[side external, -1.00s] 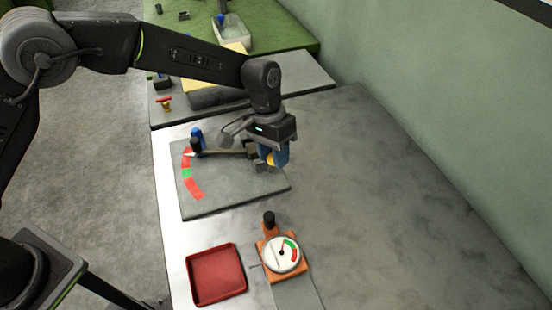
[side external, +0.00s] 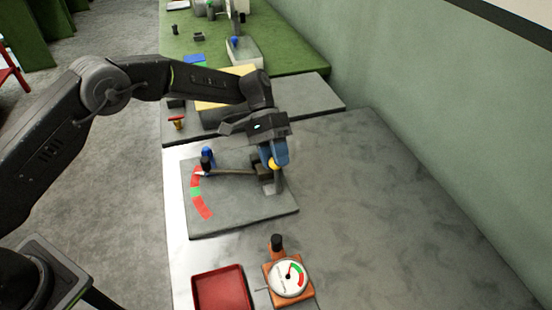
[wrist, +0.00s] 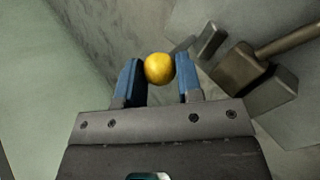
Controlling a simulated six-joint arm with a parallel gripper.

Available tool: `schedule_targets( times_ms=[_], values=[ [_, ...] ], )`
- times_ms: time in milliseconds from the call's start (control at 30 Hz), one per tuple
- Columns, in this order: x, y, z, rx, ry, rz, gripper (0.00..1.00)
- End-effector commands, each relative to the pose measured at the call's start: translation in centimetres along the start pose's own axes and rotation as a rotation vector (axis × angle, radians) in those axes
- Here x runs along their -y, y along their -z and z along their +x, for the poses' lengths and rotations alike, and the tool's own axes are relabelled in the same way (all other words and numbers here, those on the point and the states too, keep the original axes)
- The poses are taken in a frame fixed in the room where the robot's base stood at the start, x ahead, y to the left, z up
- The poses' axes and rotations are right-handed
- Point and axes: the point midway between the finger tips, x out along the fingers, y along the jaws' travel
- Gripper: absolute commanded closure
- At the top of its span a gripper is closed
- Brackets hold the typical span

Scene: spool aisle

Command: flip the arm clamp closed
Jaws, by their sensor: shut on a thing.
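My gripper (side external: 274,160) has its blue fingers shut on a yellow ball knob (side external: 274,164), above the right part of a grey plate (side external: 235,215). In the wrist view the knob (wrist: 159,68) sits between the two fingertips (wrist: 160,72). A grey upright piece (side external: 279,185) shows just below the knob; whether they join is hidden. Beside it, a dark block (side external: 262,171) holds the pivot end of a thin swing arm (side external: 235,171). The arm reaches left to a black knob (side external: 206,165) near a red and green arc (side external: 196,191). The block also shows in the wrist view (wrist: 238,70).
A red tray (side external: 220,290) and an orange dial gauge (side external: 289,278) stand in front. A green wall (side external: 440,110) runs along the right; the grey surface (side external: 370,200) before it is clear.

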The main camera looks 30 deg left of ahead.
Motion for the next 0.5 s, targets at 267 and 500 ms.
schedule_targets(
  times_ms=[267,500],
  values=[
    [0.56,0.22,-0.09,-0.008,0.007,-0.005,1.0],
    [0.67,0.23,-0.05,-0.008,0.008,-0.007,0.65]
  ],
)
